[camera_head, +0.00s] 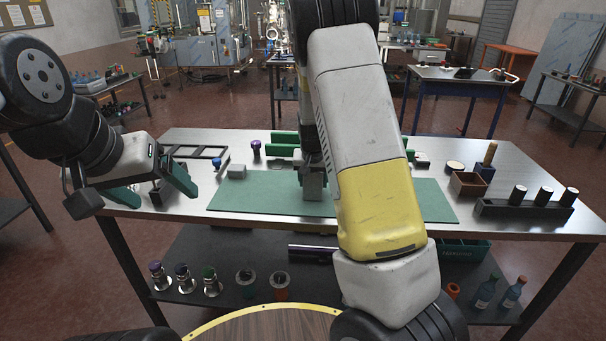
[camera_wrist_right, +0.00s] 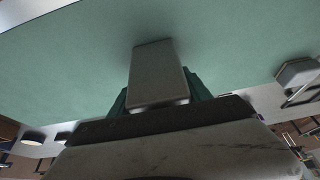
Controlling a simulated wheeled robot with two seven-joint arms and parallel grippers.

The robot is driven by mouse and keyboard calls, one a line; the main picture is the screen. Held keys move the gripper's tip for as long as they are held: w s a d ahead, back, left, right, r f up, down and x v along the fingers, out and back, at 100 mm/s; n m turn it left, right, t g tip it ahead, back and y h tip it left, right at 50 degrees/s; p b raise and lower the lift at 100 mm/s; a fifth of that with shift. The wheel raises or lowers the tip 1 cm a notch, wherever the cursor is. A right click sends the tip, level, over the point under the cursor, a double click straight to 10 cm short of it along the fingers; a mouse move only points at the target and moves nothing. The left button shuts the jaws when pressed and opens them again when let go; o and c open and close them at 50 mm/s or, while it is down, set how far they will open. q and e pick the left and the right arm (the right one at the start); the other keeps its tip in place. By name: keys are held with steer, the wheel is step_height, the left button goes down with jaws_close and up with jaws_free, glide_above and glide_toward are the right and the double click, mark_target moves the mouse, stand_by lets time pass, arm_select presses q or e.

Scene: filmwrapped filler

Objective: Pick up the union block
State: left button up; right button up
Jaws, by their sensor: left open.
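A grey rectangular block (camera_head: 313,187), which I take to be the union block, is at the middle of the green mat (camera_head: 265,200). It also shows in the right wrist view (camera_wrist_right: 156,75). My right gripper (camera_head: 312,168) is directly above and around it, mostly hidden behind my right forearm. In the right wrist view its green fingers (camera_wrist_right: 158,97) show on both sides of the block. Whether they press on it I cannot tell. My left gripper (camera_head: 162,197) is open over the table's left end, its green fingers apart near a dark block (camera_head: 158,191).
A small grey block (camera_head: 237,171) and a blue-topped part (camera_head: 217,162) lie left of the mat's middle. A purple-topped part (camera_head: 256,148) stands behind. A brown box (camera_head: 468,184) and a dark rack (camera_head: 522,208) with several cylinders are at right. The mat's left front is clear.

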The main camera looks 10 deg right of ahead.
jaws_close()
steer(key=shift+w+r, duration=0.1)
